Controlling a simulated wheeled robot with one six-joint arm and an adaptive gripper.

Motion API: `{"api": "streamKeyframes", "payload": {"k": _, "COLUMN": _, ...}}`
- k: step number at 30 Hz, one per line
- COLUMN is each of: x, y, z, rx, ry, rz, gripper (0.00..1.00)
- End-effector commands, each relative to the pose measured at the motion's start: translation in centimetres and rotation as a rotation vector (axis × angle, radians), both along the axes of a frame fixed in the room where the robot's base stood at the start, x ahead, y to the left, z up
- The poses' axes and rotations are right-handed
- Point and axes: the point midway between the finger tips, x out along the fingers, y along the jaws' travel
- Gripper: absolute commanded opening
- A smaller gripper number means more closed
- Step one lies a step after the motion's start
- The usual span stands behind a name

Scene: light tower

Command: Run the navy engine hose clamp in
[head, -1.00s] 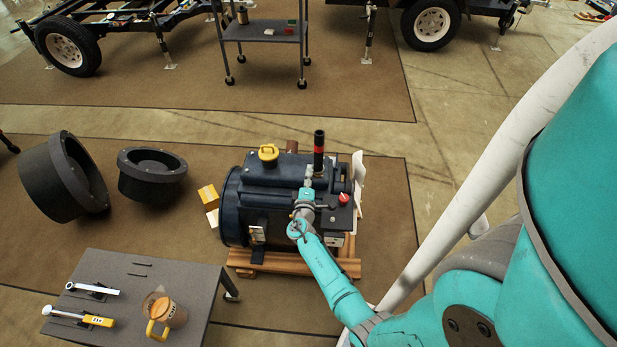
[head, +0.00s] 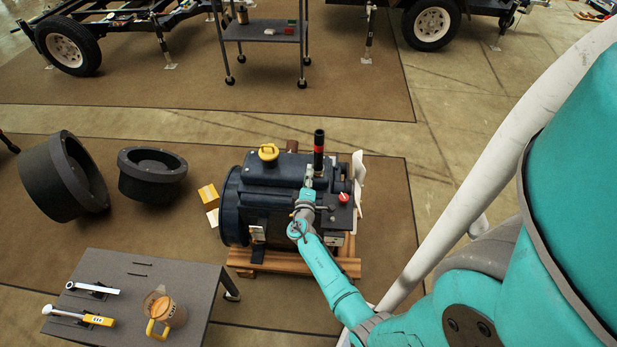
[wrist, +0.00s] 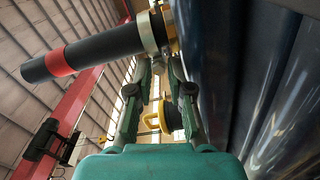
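The navy engine (head: 268,188) sits on a wooden pallet, and its dark side fills the right of the wrist view (wrist: 265,80). A black hose with a red band (head: 318,150) stands upright on it; it also crosses the upper left of the wrist view (wrist: 100,48). A pale metal clamp (wrist: 148,32) circles the hose near its engine end. My gripper (wrist: 160,62) has its fingertips right beside the clamp, with a visible gap between the fingers. I see nothing clearly held; whether a tip touches the clamp I cannot tell. In the head view my gripper (head: 309,178) is just below the hose.
A yellow cap (head: 268,152) stands on the engine, and a red knob (head: 344,198) sits at its right. A grey table (head: 185,270) at front left bears tools and a jug (head: 165,308). Two dark round parts lie left of the engine.

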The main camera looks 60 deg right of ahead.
Motion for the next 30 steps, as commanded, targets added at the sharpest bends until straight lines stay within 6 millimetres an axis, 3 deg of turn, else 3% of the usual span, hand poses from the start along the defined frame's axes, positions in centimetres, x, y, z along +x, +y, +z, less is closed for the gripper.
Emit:
{"api": "streamKeyframes", "payload": {"k": 8, "x": -0.2, "y": 0.7, "z": 0.0, "rx": 0.000, "ry": 0.000, "rz": 0.002, "gripper": 0.24}}
{"api": "streamKeyframes", "payload": {"k": 21, "x": -3.2, "y": 8.1, "z": -0.1, "rx": 0.002, "ry": 0.001, "rz": 0.005, "gripper": 0.24}}
{"api": "streamKeyframes", "payload": {"k": 30, "x": -4.5, "y": 11.0, "z": 0.0, "rx": 0.001, "ry": 0.000, "rz": 0.001, "gripper": 0.24}}
